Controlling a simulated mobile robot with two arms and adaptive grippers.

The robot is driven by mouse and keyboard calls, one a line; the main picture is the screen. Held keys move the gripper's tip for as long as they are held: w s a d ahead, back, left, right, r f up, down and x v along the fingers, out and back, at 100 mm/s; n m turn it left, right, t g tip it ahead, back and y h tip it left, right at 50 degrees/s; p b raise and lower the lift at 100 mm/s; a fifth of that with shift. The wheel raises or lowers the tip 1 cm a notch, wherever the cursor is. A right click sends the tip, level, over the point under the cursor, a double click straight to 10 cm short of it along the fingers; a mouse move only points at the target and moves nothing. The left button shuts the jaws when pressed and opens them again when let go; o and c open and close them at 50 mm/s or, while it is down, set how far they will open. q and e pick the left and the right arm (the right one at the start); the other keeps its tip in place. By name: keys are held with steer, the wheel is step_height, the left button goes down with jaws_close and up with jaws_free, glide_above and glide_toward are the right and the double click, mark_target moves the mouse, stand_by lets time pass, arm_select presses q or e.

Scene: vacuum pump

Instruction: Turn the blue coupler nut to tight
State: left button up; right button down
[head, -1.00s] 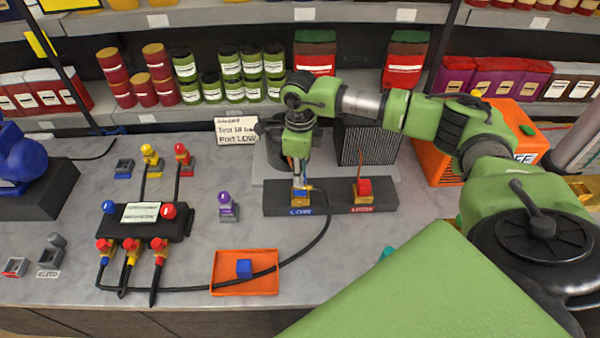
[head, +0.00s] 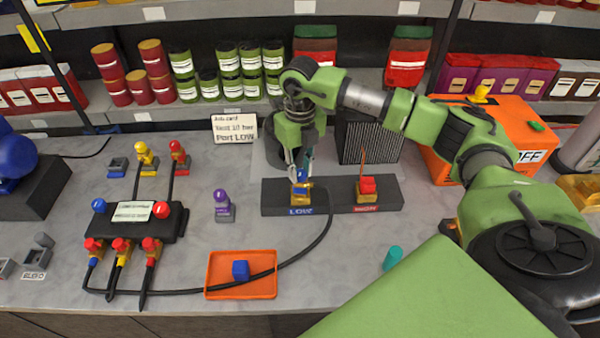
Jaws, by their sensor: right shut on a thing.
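The blue coupler nut (head: 303,174) sits on the brass port marked LOW, at the left end of a dark block (head: 334,194). How far the nut is turned cannot be made out. A red nut (head: 367,184) is on the HIGH port to the right. My left gripper is not in view.
A dark manifold (head: 140,222) with coloured knobs and hoses stands at left. An orange tray (head: 215,275) holds a blue cube (head: 240,270). A purple-topped piece (head: 222,205) stands between. A card (head: 235,129) reads Port LOW. A teal cylinder (head: 392,258) lies at right.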

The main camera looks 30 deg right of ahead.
mark_target(300, 172)
steer(key=m+b, duration=0.1)
steer(key=m, duration=0.4)
steer(key=shift+b, duration=0.3)
stand_by(0.4)
steer(key=c, duration=1.8)
jaws_free()
step_height(300, 172, up, 12)
steer(key=shift+r, duration=0.1)
